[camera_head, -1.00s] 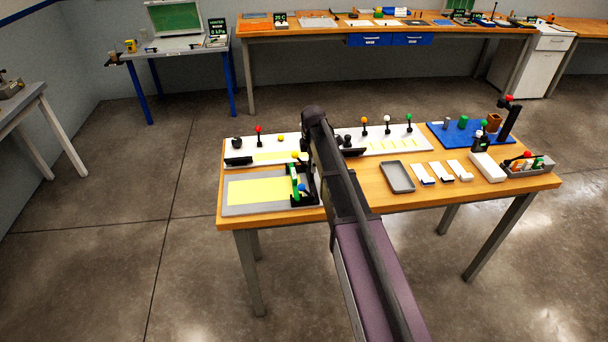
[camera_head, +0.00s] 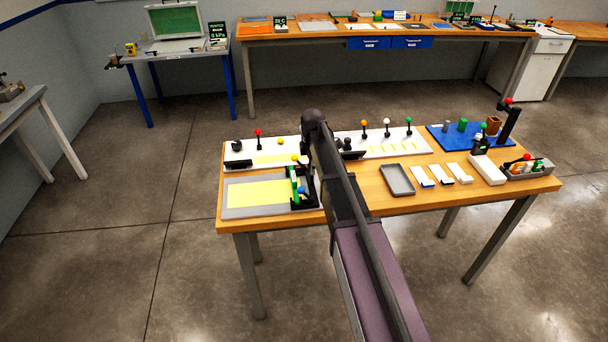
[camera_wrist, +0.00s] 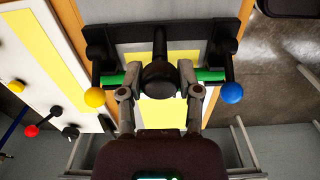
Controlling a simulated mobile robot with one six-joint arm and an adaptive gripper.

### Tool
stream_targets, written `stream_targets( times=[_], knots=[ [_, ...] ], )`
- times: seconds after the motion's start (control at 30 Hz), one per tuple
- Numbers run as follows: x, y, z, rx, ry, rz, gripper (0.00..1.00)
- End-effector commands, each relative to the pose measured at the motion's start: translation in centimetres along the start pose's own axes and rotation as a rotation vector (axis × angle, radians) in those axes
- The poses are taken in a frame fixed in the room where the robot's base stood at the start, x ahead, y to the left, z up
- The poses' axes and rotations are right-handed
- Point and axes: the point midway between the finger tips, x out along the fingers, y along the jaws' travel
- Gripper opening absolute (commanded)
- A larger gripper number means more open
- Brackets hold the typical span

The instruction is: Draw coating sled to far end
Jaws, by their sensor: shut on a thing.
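The coating sled (camera_head: 304,203) is a black frame with a green bar. It stands at the right end of a grey plate (camera_head: 238,210) with a yellow sheet (camera_head: 258,194). In the wrist view the sled (camera_wrist: 118,38) spans the yellow strip, with a yellow ball (camera_wrist: 95,97) on its left lever and a blue ball (camera_wrist: 232,93) on its right. My gripper (camera_wrist: 159,82) is shut on the sled's middle handle, a dark round-ended knob (camera_wrist: 158,76), with one finger on each side. In the head view my arm hides most of the gripper.
Behind the plate lies a white board (camera_head: 243,147) with red and yellow knobs. Right of my arm are a grey tray (camera_head: 398,180), several small white blocks and a blue board (camera_head: 452,138) with a black post.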

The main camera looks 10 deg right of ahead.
Motion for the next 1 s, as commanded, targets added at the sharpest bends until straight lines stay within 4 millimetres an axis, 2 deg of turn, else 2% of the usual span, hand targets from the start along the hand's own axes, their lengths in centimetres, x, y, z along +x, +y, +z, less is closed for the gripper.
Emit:
stream_targets(
  times=[0.37, 1.0],
  knots=[
    [0.0, -0.1, -0.2, -0.001, 0.0, -0.001, 0.18],
    [0.0, -0.1, -2.8, -0.001, 0.001, -0.001, 0.18]
  ],
)
